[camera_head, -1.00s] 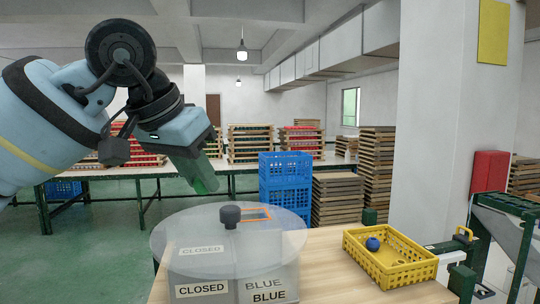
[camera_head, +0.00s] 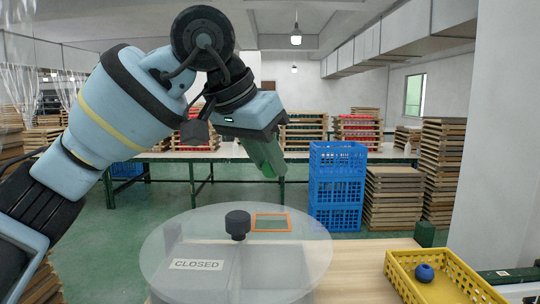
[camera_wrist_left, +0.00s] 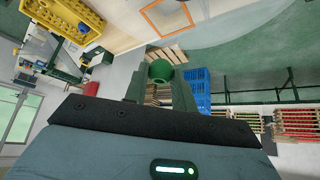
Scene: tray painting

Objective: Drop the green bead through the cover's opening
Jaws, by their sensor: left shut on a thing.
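My left gripper (camera_head: 266,160) is shut on the green bead (camera_wrist_left: 161,70), which shows between the fingertips in the left wrist view. In the head view the gripper points down, and the bead is mostly hidden by the green fingers. The clear round cover (camera_head: 190,245) has a black knob (camera_head: 237,224) and an orange-edged opening (camera_head: 270,222). The gripper is above the cover, and its tips appear above the opening in the picture. The orange edge also shows at the top of the left wrist view (camera_wrist_left: 165,17). My right gripper is not in view.
Under the cover is a divided container with a CLOSED label (camera_head: 197,264). A yellow basket (camera_head: 402,272) with a blue bead (camera_head: 424,273) stands right of it on the wooden table (camera_head: 355,270). Blue crates (camera_head: 338,188) and stacked trays stand behind.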

